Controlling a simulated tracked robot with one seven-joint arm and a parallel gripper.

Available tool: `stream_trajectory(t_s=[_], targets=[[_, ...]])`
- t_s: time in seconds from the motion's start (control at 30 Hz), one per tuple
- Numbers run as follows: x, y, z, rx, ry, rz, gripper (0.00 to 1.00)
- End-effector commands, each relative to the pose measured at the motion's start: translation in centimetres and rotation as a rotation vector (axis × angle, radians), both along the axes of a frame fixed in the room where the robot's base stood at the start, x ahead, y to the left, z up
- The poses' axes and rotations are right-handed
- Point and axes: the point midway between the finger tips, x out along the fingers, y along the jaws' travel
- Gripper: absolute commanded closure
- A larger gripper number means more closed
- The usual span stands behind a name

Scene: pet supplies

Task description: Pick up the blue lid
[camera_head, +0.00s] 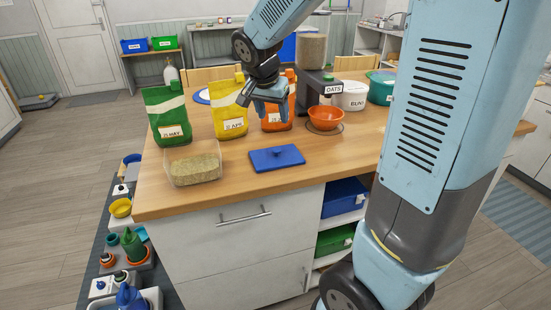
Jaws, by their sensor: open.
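The blue lid (283,160) is a flat rectangle with a small raised knob in its middle. It lies flat on the wooden counter (237,165), near the front edge. My gripper (262,108) hangs above and behind the lid, with its fingers apart and nothing seen between them. It is clear of the lid, in front of the yellow and orange bags in the picture.
A clear box of grain (193,163) stands left of the lid. Behind are a green bag (167,115), a yellow bag (230,110) and an orange bag (276,117). An orange bowl (325,117) sits under a dispenser (312,80) at the right. Counter around the lid's front is bare.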

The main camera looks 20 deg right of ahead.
Motion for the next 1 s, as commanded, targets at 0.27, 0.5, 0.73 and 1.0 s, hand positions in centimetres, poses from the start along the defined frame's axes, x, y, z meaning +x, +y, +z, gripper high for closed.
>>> stream_trajectory(t_s=[0.27, 0.5, 0.73, 1.0], targets=[[2.4, 1.0, -2.0, -0.014, -0.010, -0.066, 0.39], [3.3, 0.0, -5.3, -0.015, -0.007, -0.071, 0.39], [4.2, -0.9, -8.6, -0.015, -0.008, -0.069, 0.39], [4.5, -1.4, -10.1, -0.015, -0.010, -0.070, 0.39]])
